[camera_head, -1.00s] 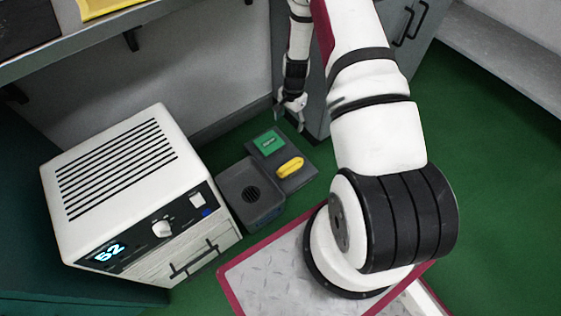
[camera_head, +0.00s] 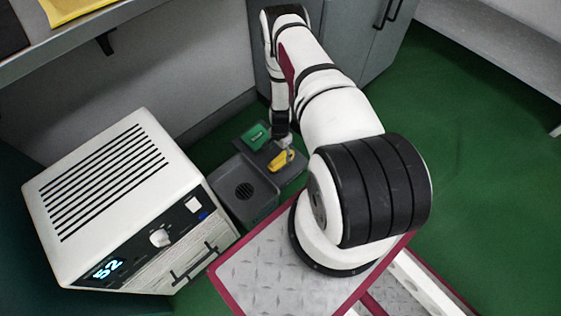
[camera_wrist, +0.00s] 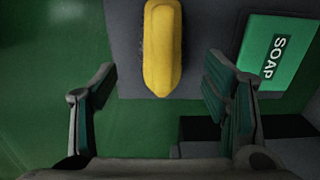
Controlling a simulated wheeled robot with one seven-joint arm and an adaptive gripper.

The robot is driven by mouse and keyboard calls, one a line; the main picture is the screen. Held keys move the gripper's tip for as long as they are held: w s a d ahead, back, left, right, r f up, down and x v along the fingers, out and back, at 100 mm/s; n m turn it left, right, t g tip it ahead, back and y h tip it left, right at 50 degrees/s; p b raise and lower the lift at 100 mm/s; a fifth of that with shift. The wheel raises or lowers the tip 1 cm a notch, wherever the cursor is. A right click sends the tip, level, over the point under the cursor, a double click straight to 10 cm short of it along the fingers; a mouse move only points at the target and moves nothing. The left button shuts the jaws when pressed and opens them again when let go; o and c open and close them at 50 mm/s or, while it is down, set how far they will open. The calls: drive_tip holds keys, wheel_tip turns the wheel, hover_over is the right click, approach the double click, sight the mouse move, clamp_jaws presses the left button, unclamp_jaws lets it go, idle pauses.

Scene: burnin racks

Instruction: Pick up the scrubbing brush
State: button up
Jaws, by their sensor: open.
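My gripper (camera_wrist: 160,82) is open and empty, with one finger on each side of the brush's line. In the head view my gripper (camera_head: 285,148) hangs over the brush and covers part of it. I cannot tell the exact height between them.
A green soap box (camera_wrist: 278,55) lies right of the brush in the wrist view; it also shows in the head view (camera_head: 256,136). The grey basin (camera_head: 244,190) is close by. A white oven-like unit (camera_head: 115,200) stands left. A grey cabinet (camera_head: 350,40) stands behind. Green floor is free at right.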

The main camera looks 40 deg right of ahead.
sight(280, 157)
drive_tip(key=shift+w+f+b, duration=0.1)
drive_tip(key=shift+f+b, duration=1.3)
drive_tip(key=shift+f, duration=1.75)
clamp_jaws()
